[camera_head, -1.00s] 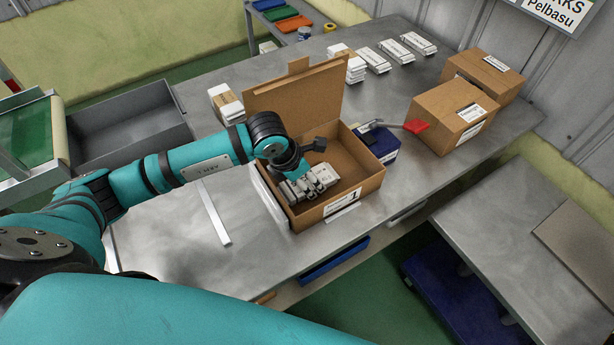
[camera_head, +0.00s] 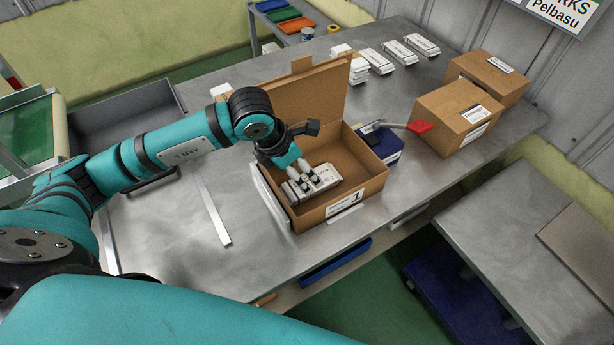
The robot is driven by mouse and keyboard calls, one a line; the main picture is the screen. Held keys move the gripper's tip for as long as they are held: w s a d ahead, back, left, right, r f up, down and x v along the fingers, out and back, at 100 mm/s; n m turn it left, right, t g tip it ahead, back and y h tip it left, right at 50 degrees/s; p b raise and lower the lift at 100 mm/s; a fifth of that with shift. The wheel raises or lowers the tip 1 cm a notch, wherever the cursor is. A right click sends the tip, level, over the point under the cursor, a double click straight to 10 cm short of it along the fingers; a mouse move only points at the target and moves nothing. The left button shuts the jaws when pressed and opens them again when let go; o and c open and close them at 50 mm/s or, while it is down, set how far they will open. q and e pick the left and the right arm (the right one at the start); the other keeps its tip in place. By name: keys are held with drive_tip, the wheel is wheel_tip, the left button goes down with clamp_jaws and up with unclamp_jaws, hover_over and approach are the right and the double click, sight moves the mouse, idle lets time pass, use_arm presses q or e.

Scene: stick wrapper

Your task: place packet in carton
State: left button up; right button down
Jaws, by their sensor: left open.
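The open brown carton (camera_head: 362,190) stands on the metal table with its lid (camera_head: 318,92) raised at the back. White packets (camera_head: 326,176) lie inside it, toward the left of its floor; my gripper partly hides them, so I cannot tell how many there are. My left gripper (camera_head: 303,179) points down into the carton with open fingers, over or just beside the packets. Whether the fingers touch a packet is unclear. My right gripper is out of the picture.
A blue box with a red-handled tool (camera_head: 420,127) stands right of the carton. Two closed cartons (camera_head: 452,110) are beyond it. White packets (camera_head: 397,52) lie in stacks and a row at the back. A grey bin (camera_head: 120,120) is at left. The table's front left is mostly bare.

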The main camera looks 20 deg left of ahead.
use_arm(q)
drive_tip(key=v, duration=0.5)
drive_tip(key=shift+s+a+r+b, duration=0.1)
drive_tip(key=shift+s+r+b, duration=0.05)
drive_tip(key=shift+r+b, duration=0.2)
idle(0.9)
